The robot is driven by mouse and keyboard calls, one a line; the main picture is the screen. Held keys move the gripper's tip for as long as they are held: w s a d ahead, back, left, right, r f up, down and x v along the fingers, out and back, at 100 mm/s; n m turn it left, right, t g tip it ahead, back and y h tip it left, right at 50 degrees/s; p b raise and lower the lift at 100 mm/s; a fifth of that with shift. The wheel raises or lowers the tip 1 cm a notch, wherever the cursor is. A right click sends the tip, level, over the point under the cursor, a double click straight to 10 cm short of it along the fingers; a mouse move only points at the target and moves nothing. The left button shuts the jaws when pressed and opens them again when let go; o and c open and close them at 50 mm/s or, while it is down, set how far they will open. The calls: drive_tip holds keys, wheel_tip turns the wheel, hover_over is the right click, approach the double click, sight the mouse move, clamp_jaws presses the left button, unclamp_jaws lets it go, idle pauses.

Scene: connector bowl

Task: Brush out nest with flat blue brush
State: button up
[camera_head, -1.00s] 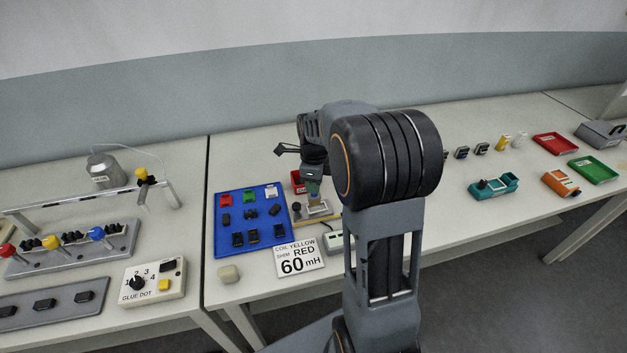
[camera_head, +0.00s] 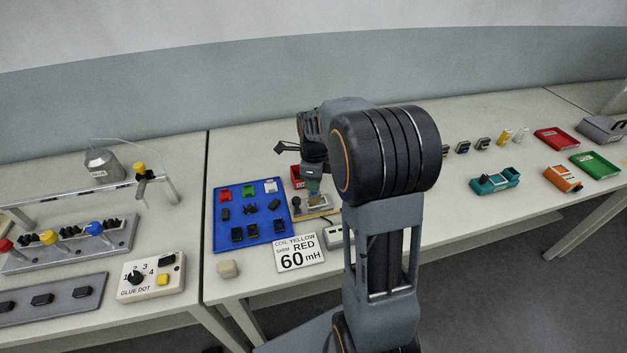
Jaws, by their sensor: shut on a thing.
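My gripper (camera_head: 312,178) points down at the far side of the middle table, just right of the blue tray. It is shut on a small blue-green piece, likely the flat blue brush (camera_head: 313,186), whose lower end looks tan. The brush is upright over a small pale fixture with a yellowish edge, likely the nest (camera_head: 322,209). I cannot tell whether the brush touches it. My arm hides the fixture's right side, and the inside of the nest is too small to make out.
A blue tray (camera_head: 219,239) with several coloured and black parts lies left of the fixture. A red bin (camera_head: 296,171) stands close behind. A card reading "60 mH" (camera_head: 300,254) and a pale device (camera_head: 333,236) lie in front. A small dark knob (camera_head: 296,202) stands beside the fixture.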

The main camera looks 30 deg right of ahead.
drive_tip(key=shift+f+b, duration=0.45)
drive_tip(key=shift+f, duration=0.25)
drive_tip(key=shift+d, duration=0.2)
idle(0.4)
drive_tip(key=shift+s+d+r, duration=0.15)
drive_tip(key=shift+d, duration=0.4)
drive_tip(key=shift+a, duration=0.15)
drive_tip(key=shift+a, duration=0.6)
drive_tip(key=shift+d, duration=0.1)
drive_tip(key=shift+d, duration=0.65)
